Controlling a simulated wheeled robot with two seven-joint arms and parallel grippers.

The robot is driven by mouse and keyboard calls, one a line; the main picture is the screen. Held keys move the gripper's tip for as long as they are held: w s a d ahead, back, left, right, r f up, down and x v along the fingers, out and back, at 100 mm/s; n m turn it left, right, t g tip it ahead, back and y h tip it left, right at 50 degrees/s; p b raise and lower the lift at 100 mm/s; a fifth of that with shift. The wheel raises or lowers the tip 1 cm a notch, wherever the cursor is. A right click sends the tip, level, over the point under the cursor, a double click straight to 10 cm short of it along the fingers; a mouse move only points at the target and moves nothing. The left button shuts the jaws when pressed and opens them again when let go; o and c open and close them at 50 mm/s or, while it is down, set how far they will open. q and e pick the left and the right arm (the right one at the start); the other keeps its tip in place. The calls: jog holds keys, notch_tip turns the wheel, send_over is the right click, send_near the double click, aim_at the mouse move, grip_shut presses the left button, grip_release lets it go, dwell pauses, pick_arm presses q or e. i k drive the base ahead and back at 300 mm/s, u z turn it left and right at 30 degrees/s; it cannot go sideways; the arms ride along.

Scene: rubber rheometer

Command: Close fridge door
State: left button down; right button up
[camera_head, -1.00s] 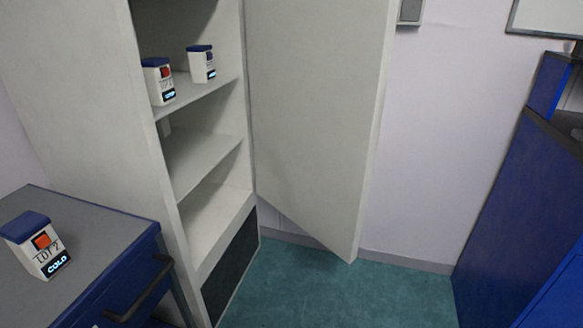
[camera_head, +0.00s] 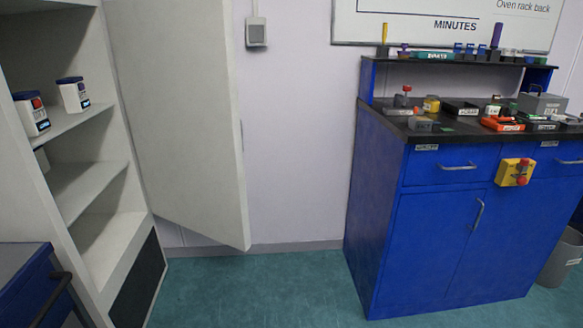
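The fridge (camera_head: 117,262) stands at the left with its shelves exposed. Its white door (camera_head: 185,110) is open, swung out to the right of the shelves. Two white containers with blue lids, one at the left (camera_head: 31,114) and one to its right (camera_head: 74,95), stand on a shelf inside. Neither of my grippers shows in the head view.
A blue cabinet (camera_head: 420,240) with a dark worktop full of tools stands at the right. A blue drawer unit (camera_head: 30,290) is at the lower left. Green floor (camera_head: 255,290) is clear between fridge and cabinet. A grey bin (camera_head: 560,255) stands far right.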

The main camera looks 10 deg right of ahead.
aim_at(175, 60)
jog(key=z, duration=0.7)
jog(key=i, duration=0.8)
jog(key=z, duration=0.55)
jog(key=i, duration=1.1)
jog(key=u, duration=0.5)
